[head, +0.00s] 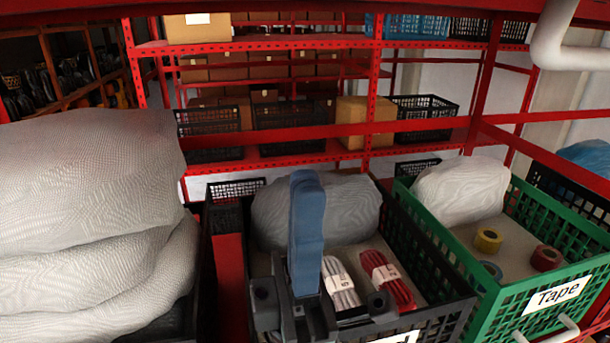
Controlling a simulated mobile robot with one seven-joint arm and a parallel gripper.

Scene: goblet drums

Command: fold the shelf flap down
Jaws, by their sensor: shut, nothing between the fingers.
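My gripper (306,185) stands at the lower middle of the head view, its blue-grey fingers pointing up and away over a black crate. The fingers are together and hold nothing. Dark knobs of the gripper's body show on both sides at the bottom. The red metal shelf (460,138) runs behind and beside the crates. I cannot make out a part of it that is clearly a flap. My gripper hides part of the crate and of the grey mesh bundle behind it.
The black crate (450,306) holds a grey mesh bundle (350,207) and white and red cord bundles (388,278). Right of it, a green crate (555,232) labelled Tape holds tape rolls. Large grey mesh bundles (85,180) fill the left. A white pipe (550,40) hangs upper right.

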